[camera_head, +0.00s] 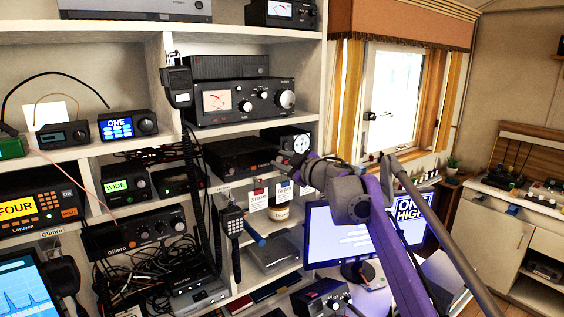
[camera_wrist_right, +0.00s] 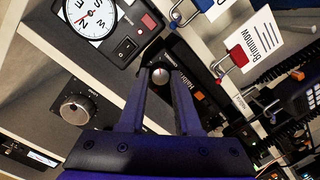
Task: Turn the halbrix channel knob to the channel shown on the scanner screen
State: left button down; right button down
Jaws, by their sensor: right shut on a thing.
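The halbrix radio (camera_head: 238,156) is a black box on a middle shelf in the head view. Its lettered front (camera_wrist_right: 186,88) shows in the right wrist view, tilted. The small silver-grey channel knob (camera_wrist_right: 161,74) sits between the fingertips of my right gripper (camera_wrist_right: 160,76). The right gripper (camera_head: 284,163) is shut on the knob; the knob's pointer is too small to read. At far left, a yellow screen (camera_head: 17,208) reads FOUR. My left gripper is out of view.
A compass-dial box (camera_head: 290,139) stands right beside the halbrix radio. Hanging tags (camera_wrist_right: 254,40) and padlocks (camera_wrist_right: 232,58) are close to the gripper. A larger radio (camera_head: 240,100) is on the shelf above. A handheld microphone (camera_head: 232,221) hangs below left.

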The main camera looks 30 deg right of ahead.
jog(key=shift+m, duration=0.6)
jog(key=c, duration=0.6)
grip_release()
jog(key=s+b, duration=0.1)
jog(key=s, duration=0.9)
jog(key=shift+s+d+r, duration=0.4)
jog(key=shift+d+r, duration=0.05)
